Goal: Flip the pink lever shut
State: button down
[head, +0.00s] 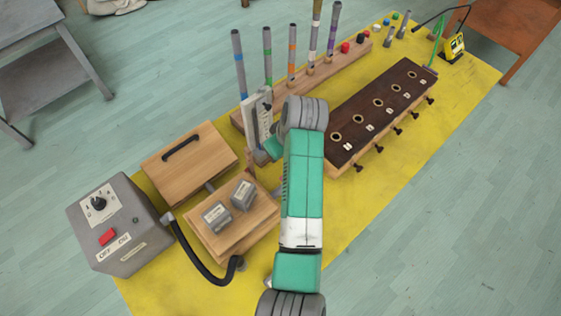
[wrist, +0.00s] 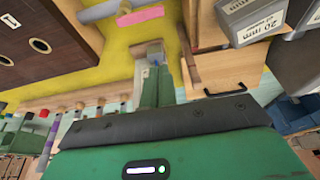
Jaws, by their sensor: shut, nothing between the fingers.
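A flat pink piece (wrist: 140,16), which looks like the pink lever, shows at the top of the wrist view. A mauve-grey bar (wrist: 103,10) is close beside it. Both appear over the yellow mat, between the dark brown board and a wooden block. In the head view I cannot make out the pink lever; my arm covers part of that area. My gripper (wrist: 152,52) is shut and empty, apart from the pink piece in the wrist view. In the head view my gripper (head: 261,156) is left of my green arm, just beyond the wooden blocks.
Grey weights (head: 243,194) rest on a wooden block (head: 240,237). Near it are a lidded box with a black handle (head: 181,149) and a grey control box (head: 118,222). Upright tubes (head: 267,55) stand behind my gripper. A dark board with holes (head: 385,108) lies to the right.

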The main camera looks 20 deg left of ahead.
notch_tip(320, 180, down, 9)
jog(key=b, duration=0.2)
jog(key=shift+s+d, duration=0.25)
jog(key=shift+d, duration=0.15)
jog(key=shift+r, duration=0.1)
jog(key=shift+d, duration=0.2)
